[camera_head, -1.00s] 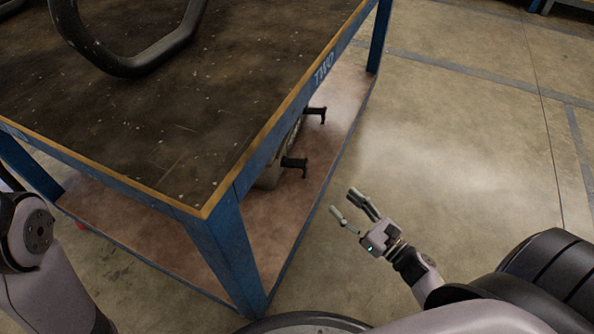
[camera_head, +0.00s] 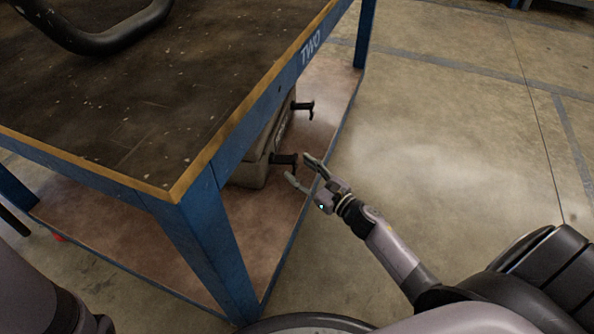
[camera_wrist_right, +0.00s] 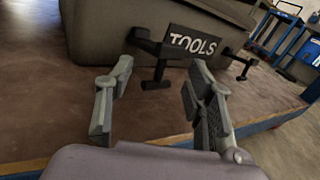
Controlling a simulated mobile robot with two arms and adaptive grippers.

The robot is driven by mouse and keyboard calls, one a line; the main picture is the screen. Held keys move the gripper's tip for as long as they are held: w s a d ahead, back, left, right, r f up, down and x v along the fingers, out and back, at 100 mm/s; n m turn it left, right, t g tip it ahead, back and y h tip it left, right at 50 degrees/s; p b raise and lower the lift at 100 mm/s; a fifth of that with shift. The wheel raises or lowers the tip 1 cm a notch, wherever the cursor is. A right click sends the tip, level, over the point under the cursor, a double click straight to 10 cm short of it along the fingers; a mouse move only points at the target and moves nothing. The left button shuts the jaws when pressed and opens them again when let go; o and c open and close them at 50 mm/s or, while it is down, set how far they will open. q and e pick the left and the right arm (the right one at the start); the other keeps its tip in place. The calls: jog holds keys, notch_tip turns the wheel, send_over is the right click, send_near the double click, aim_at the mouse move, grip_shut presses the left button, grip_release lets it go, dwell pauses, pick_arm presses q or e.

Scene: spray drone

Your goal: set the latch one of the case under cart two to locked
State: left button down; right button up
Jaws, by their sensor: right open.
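The grey-brown case (camera_head: 247,172) lies on the lower shelf of the blue cart (camera_head: 215,250), which is marked TWO. In the right wrist view the case (camera_wrist_right: 100,30) bears a dark TOOLS label. Two black T-shaped latches stick out from its front: a near one (camera_head: 283,159) and a far one (camera_head: 304,106). I cannot tell which is numbered one. My right gripper (camera_head: 298,167) is open and empty, its fingertips close to the near latch. In the wrist view, this latch (camera_wrist_right: 157,73) lies ahead between the fingers; contact is not clear. My left gripper is out of view.
The cart's dark top (camera_head: 120,120) overhangs the case, with a black curved handle (camera_head: 100,35) on it. The near blue leg stands left of my right gripper. The concrete floor (camera_head: 450,150) to the right is clear.

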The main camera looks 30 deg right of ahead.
jog(key=shift+x, duration=1.05)
